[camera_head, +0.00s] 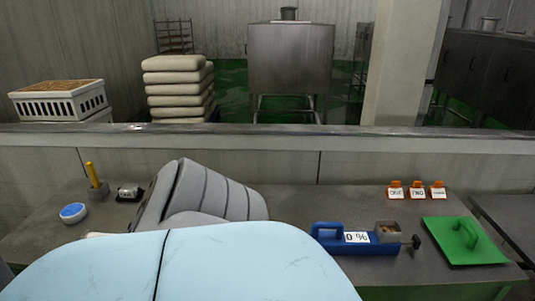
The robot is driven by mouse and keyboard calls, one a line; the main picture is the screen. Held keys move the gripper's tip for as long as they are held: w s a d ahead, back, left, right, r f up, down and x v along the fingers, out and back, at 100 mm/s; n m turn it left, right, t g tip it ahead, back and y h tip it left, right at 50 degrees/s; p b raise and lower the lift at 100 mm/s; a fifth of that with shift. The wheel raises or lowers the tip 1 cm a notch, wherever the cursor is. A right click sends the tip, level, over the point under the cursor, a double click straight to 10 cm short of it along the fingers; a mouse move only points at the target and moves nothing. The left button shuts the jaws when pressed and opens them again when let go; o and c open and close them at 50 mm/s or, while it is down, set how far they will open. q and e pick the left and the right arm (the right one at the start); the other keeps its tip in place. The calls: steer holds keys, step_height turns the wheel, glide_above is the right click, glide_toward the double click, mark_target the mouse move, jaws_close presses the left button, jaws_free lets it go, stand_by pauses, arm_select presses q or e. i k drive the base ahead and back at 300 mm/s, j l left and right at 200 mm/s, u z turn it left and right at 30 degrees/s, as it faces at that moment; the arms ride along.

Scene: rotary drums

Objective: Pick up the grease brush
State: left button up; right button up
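An upright yellow handle (91,174) on a brownish base (97,191) stands at the left of the grey worktable, close to the back wall. It looks like the grease brush, but it is too small to be certain, and I see no bristles. Nothing touches the handle. Neither of my grippers shows in the head view. A large light-blue shape and a grey ribbed shape, which seem to be parts of my own body, fill the lower middle and hide much of the table.
A round white tub with a blue top (73,213) and a small dark device (129,193) are near the handle. A blue tool with a "0 %" label (357,238), orange-topped tags (417,190) and a green plate with a handle (463,241) lie right. A low wall (290,165) backs the table.

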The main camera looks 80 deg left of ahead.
mark_target(89, 165)
steer(key=u, duration=3.8)
